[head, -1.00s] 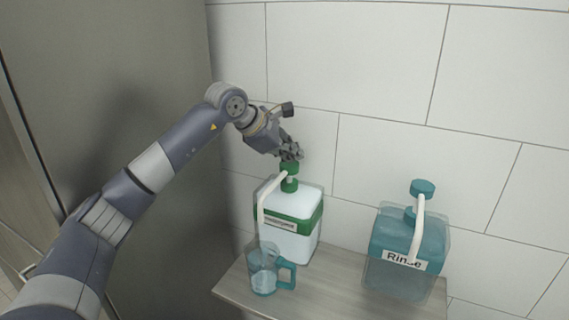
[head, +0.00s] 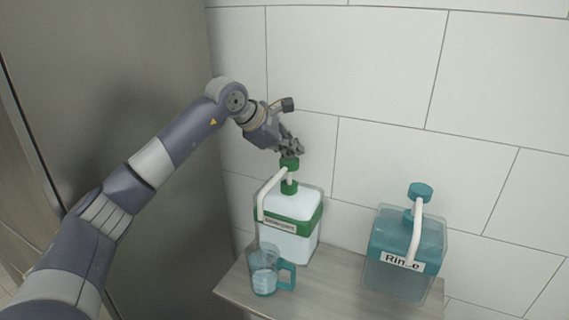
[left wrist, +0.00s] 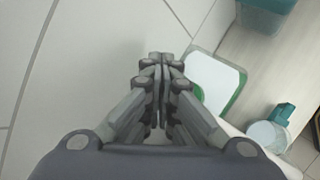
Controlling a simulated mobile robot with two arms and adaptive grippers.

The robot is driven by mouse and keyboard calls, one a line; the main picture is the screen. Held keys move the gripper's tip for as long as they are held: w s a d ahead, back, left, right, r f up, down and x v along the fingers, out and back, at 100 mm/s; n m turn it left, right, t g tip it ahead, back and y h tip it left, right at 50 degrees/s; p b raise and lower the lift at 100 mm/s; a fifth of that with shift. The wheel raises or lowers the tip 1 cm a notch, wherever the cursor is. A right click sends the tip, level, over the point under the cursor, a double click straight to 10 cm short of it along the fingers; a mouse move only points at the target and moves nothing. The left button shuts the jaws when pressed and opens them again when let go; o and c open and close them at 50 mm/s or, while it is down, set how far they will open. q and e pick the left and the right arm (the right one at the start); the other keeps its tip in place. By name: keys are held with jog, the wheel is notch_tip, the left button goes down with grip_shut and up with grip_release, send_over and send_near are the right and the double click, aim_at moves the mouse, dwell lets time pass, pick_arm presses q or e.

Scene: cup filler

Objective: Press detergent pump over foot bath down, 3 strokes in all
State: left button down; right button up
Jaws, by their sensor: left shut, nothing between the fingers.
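The detergent bottle (head: 291,238) is white with a green band and stands on a small shelf. Its green pump head (head: 289,164) is raised on a pale stem above the green collar, with a white spout pointing to the front left. A clear cup with a teal handle (head: 264,272) stands below the spout; I see no foot bath. My left gripper (head: 297,149) is shut and empty, fingertips just above the pump head; I cannot tell if they touch it. In the left wrist view the closed fingers (left wrist: 158,62) hide the pump head, beside the white bottle top (left wrist: 213,82). My right gripper is out of view.
A teal "Rinse" bottle (head: 401,276) with its own pump stands to the right on the same wooden shelf (head: 335,285). A tiled wall (head: 390,75) is close behind. A grey panel (head: 120,60) stands at the left.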

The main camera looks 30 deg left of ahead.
pick_arm(q)
jog(key=shift+r+p, duration=1.95)
jog(key=shift+r, duration=0.75)
jog(key=shift+d+f, duration=0.1)
